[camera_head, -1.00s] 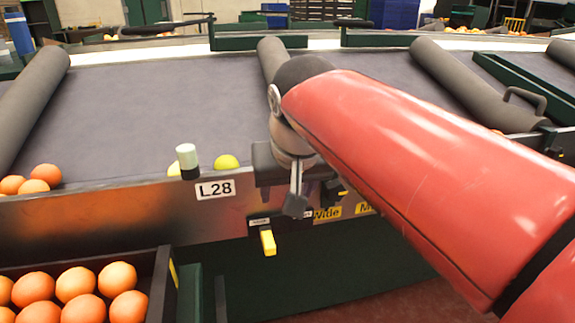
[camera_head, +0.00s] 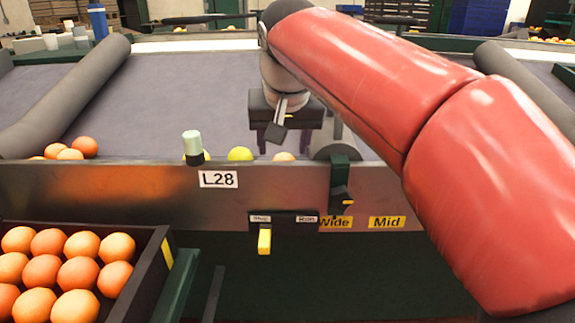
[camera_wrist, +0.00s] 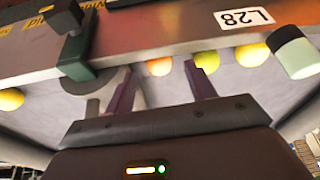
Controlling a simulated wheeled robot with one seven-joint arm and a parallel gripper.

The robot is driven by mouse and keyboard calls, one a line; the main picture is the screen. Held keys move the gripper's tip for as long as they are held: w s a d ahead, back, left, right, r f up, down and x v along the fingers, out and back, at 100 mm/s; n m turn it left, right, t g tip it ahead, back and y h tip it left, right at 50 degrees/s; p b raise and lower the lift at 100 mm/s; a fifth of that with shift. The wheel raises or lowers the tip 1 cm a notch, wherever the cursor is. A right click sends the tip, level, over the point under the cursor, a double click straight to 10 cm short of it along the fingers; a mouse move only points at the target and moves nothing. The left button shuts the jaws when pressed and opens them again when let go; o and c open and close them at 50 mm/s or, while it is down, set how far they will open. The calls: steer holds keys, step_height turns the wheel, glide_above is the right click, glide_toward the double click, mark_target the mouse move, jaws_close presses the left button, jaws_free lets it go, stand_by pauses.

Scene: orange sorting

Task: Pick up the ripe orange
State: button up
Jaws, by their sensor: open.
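An orange-coloured fruit (camera_head: 284,157) lies on the belt just behind the front rail, partly hidden by it. It also shows in the wrist view (camera_wrist: 160,66), between my fingertips in the picture. My gripper (camera_head: 298,134) is open and empty above the belt, fingers pointing down; its purple fingers show in the wrist view (camera_wrist: 160,72). A yellow-green fruit (camera_head: 240,154) lies left of the orange one; in the wrist view this fruit (camera_wrist: 209,58) is partly behind a finger. Another yellow fruit (camera_wrist: 252,55) sits by the pale-topped post (camera_head: 192,143).
The metal front rail (camera_head: 130,195) with the L28 label runs across before the fruits. Several oranges lie on the belt at left (camera_head: 85,147). A dark crate (camera_head: 150,262) full of oranges stands front left. A lone yellow fruit (camera_wrist: 11,99) shows in the wrist view.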

glide_above(284, 156)
steer(key=s, duration=0.2)
steer(key=shift+g, duration=0.3)
steer(key=b+x, duration=0.1)
steer(key=x, duration=0.7)
steer(key=shift+s+d+f+b, duration=0.15)
steer(key=shift+s+d+b, duration=0.05)
steer(key=shift+b, duration=0.2)
steer(key=shift+c, duration=0.2)
steer(key=c, duration=0.7)
